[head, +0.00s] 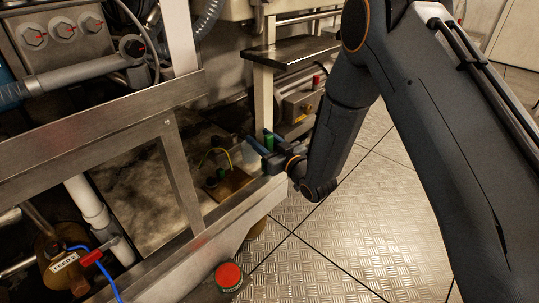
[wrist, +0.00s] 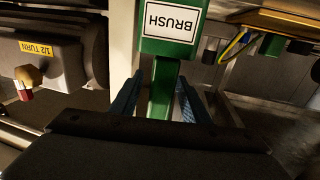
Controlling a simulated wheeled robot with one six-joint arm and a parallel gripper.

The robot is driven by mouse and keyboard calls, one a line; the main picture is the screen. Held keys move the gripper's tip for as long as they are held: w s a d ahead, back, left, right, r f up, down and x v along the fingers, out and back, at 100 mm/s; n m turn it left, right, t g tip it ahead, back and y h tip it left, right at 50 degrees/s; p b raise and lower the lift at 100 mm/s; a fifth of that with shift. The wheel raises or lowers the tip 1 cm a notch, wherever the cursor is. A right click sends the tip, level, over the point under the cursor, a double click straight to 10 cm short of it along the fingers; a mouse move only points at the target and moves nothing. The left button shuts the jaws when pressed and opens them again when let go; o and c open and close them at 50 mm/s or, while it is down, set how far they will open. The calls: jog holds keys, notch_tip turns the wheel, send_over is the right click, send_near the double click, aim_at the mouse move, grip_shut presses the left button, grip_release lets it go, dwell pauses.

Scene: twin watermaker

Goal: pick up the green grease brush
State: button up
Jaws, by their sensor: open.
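The green grease brush (wrist: 172,45) is in the wrist view, at the top middle. It has a white label reading BRUSH, upside down in this picture, and a narrower green handle below it. My gripper (wrist: 160,95) is open, with one blue finger on each side of the handle. I cannot tell whether either finger touches it. In the head view the brush is a small green patch (head: 268,140) beside my gripper (head: 258,151), near a pale post. My gripper hides part of it there.
A pale upright post (head: 263,95) stands close to the brush. A steel frame rail (head: 232,212) runs below my gripper. A wooden board (head: 231,184) with a small green part and a yellow wire lies to the left. The metal floor (head: 350,225) at right is clear.

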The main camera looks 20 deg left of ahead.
grip_shut()
notch_tip(320, 180, up, 10)
jog(key=p, duration=0.4)
